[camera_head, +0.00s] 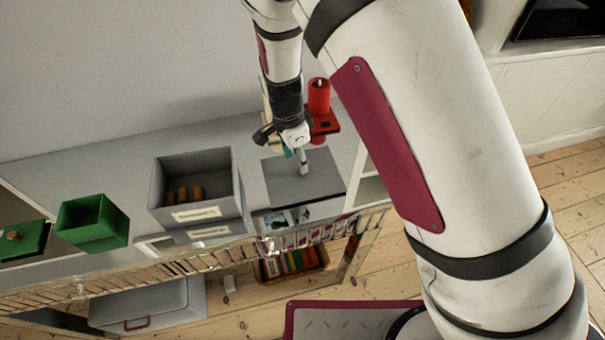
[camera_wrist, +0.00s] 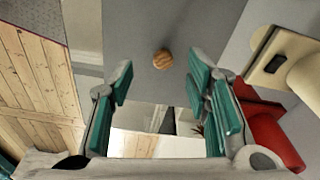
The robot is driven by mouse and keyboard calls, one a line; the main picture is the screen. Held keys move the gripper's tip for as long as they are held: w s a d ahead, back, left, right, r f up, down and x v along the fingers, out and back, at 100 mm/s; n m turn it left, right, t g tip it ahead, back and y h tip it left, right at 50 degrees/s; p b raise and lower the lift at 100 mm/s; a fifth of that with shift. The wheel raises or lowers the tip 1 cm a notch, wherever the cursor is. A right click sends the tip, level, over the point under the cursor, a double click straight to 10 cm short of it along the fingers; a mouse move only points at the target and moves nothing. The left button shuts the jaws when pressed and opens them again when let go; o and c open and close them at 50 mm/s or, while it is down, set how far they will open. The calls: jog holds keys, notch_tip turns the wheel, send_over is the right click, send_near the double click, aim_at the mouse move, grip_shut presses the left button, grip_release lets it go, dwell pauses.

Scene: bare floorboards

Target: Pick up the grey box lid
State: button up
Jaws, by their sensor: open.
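The grey box lid (camera_head: 281,187) lies flat on the right part of the grey shelf top in the head view. The wrist view shows the lid (camera_wrist: 185,25) with its round wooden knob (camera_wrist: 163,59). My gripper (camera_head: 303,168) is over the lid, pointing down, and hides part of it in the head view. In the wrist view my gripper (camera_wrist: 162,88) has its teal-padded fingers spread apart with nothing between them. The knob shows beyond the fingertips, roughly midway between them. I cannot tell how high the fingertips are above the lid.
An open grey box (camera_head: 232,192) holding several brownish items stands left of the lid. Further left are a green box (camera_head: 92,222) and a green lid (camera_head: 25,241). A red candle (camera_head: 319,97) on a red holder (camera_head: 329,122) stands close behind my gripper.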

aim_at(285, 186)
jog(key=shift+w+d+f, duration=0.15)
jog(key=shift+f, duration=0.7)
jog(key=shift+w+d+f, duration=0.2)
jog(key=shift+f, duration=0.7)
jog(key=shift+w+d+f, duration=0.15)
jog(key=shift+f, duration=0.7)
jog(key=shift+c, duration=0.3)
grip_shut()
